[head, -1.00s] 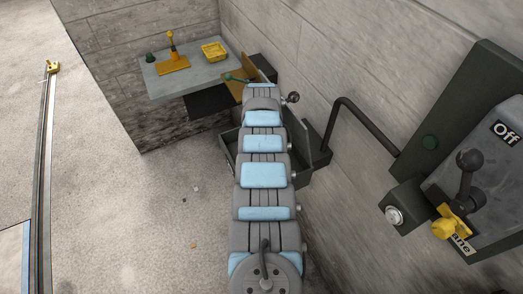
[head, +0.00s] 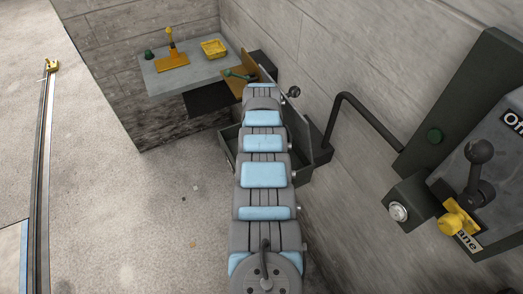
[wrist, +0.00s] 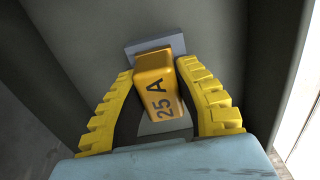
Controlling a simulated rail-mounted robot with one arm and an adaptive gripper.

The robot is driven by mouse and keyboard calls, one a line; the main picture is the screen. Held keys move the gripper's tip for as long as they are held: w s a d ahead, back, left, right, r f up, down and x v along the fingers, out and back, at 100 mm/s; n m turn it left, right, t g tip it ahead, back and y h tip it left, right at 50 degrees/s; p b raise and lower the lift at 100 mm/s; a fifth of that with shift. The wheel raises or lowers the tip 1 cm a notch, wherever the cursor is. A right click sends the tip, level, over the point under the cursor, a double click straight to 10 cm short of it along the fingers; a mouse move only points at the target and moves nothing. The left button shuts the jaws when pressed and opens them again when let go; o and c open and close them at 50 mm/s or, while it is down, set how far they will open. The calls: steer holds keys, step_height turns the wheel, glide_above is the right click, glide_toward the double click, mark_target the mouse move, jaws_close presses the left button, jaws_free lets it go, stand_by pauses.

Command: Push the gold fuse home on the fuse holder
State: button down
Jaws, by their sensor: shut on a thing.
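In the wrist view the gold fuse (wrist: 162,86), marked "25 A", stands between the two yellow fingers of my gripper (wrist: 165,108). My gripper is shut on it. The fuse's upper end lies against or just in front of a grey block (wrist: 140,45), which looks like part of the fuse holder. A paler grey piece (wrist: 158,128) shows below the fuse. I cannot tell whether the fuse is fully seated. In the head view my arm hides the gripper, the fuse and the holder.
Dark walls of an enclosure (wrist: 265,60) stand close around the gripper. In the head view a dark open box (head: 228,150) lies beside my arm. A grey shelf (head: 190,78) carries a yellow tray (head: 213,49). A lever switch (head: 478,170) is at right.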

steer(key=shift+f+b, duration=0.6)
steer(key=shift+f, duration=0.1)
steer(key=shift+c, duration=1.5)
jaws_free()
